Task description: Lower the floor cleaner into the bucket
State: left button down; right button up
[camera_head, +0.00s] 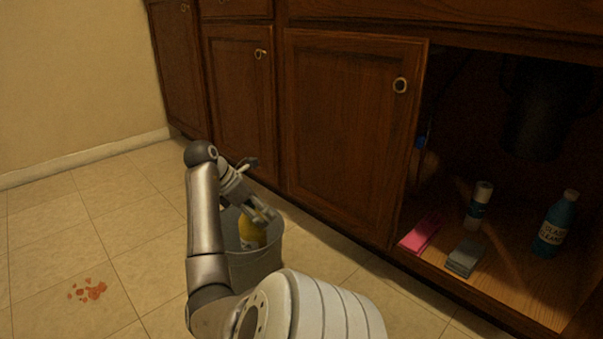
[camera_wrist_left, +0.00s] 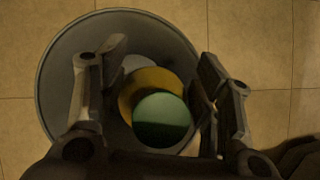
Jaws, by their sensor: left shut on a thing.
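A grey bucket (camera_head: 262,267) stands on the tiled floor in front of the cabinets. The floor cleaner, a yellow bottle (camera_head: 250,231), shows inside the bucket's mouth, partly hidden by my gripper and the rim. My left gripper (camera_head: 262,216) is at the bucket's opening and shut on it. In the left wrist view the bottle's yellow body (camera_wrist_left: 151,82) and round green top (camera_wrist_left: 162,115) lie between my two fingers, within the round rim of the bucket (camera_wrist_left: 52,70). Whether the bottle touches the bucket's bottom cannot be seen. My right gripper is not in view.
The open cabinet at the right holds a blue glass cleaner bottle (camera_head: 556,226), a white and blue container (camera_head: 479,204), a pink cloth or sponge (camera_head: 421,233) and a grey block (camera_head: 464,257). Red spots (camera_head: 90,291) mark the floor at left. The floor left of the bucket is otherwise clear.

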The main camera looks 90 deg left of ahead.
pick_arm(q)
jog(key=shift+f, duration=1.35)
jog(key=c, duration=0.6)
grip_release()
jog(key=shift+o, duration=1.2)
jog(key=shift+f, duration=0.1)
